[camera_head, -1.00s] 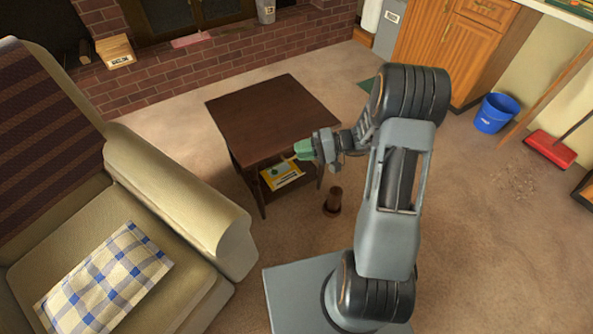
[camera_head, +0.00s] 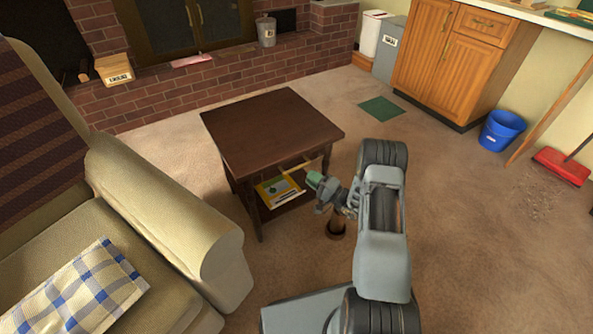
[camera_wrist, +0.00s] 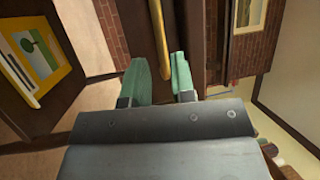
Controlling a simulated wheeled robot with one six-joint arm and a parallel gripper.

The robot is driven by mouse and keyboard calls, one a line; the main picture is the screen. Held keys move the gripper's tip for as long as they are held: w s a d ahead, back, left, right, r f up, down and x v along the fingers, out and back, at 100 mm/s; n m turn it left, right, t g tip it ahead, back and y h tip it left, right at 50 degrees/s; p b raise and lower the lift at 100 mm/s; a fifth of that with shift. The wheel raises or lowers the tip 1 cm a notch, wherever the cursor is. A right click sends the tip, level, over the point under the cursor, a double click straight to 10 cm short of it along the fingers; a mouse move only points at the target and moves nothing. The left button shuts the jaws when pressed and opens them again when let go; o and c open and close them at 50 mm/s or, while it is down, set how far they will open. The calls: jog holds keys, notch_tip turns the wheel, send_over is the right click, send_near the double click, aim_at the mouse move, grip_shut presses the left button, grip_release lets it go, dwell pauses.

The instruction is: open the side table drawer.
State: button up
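The dark brown side table (camera_head: 270,125) stands on the carpet, with its front toward me. A thin brass-coloured handle (camera_head: 294,167) crosses its drawer front, under the top. My gripper (camera_head: 314,182), with green fingertips, is just in front of the right part of the drawer front. In the wrist view the handle (camera_wrist: 158,35) is a long bar whose near end shows between the two fingertips (camera_wrist: 160,78). The fingers are apart; I cannot tell whether they touch the bar. The drawer looks shut, though the arm hides part of its right side.
A yellow book or magazine (camera_head: 277,192) lies on the table's lower shelf. A beige armchair (camera_head: 165,200) stands close on the left. A brown cylindrical object (camera_head: 336,228) is on the floor by the gripper. A blue bucket (camera_head: 501,131) is far right.

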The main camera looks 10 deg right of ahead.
aim_at(297, 168)
jog(key=b+x, duration=0.1)
jog(key=x, duration=0.6)
jog(key=shift+r, duration=0.1)
grip_shut()
dwell(0.3)
